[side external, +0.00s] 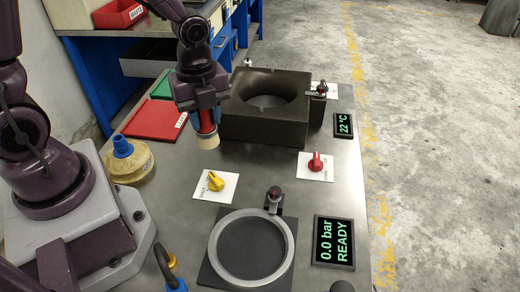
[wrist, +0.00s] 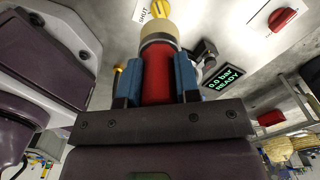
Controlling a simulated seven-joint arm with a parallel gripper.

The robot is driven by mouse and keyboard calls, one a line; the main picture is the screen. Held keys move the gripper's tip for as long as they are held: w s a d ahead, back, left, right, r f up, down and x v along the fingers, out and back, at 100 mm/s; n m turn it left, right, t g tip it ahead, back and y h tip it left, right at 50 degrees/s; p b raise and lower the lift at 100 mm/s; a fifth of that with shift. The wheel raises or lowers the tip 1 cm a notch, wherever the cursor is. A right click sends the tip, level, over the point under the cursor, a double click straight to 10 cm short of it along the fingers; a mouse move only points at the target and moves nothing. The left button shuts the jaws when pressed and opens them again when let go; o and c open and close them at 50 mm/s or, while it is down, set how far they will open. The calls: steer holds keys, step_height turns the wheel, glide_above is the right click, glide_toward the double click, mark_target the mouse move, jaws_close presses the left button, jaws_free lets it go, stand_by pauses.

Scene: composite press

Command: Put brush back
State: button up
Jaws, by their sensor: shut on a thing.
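The brush has a red handle and a pale bristle end (side external: 208,141). My gripper (side external: 204,112) is shut on its handle and holds it upright, bristles down, above the table. In the wrist view the red handle (wrist: 157,85) sits between the two blue finger pads of my gripper (wrist: 158,72), with the bristle end beyond the fingertips. From the side, the brush is right of a yellowish pot with a blue top (side external: 124,160) and near a red mat (side external: 150,121). I cannot tell whether the bristles touch the table.
A dark block with a round hollow (side external: 262,128) stands just right of the brush. A green mat (side external: 162,86) lies behind the red one. In front are a yellow knob (side external: 215,182), a red knob (side external: 316,162), a ring press (side external: 225,245) and a display (side external: 334,242).

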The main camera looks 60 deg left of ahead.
steer(key=shift+w+f, duration=6.3)
steer(key=shift+w, duration=0.25)
steer(key=shift+f, duration=0.1)
steer(key=o, duration=1)
steer(key=shift+c, duration=0.2)
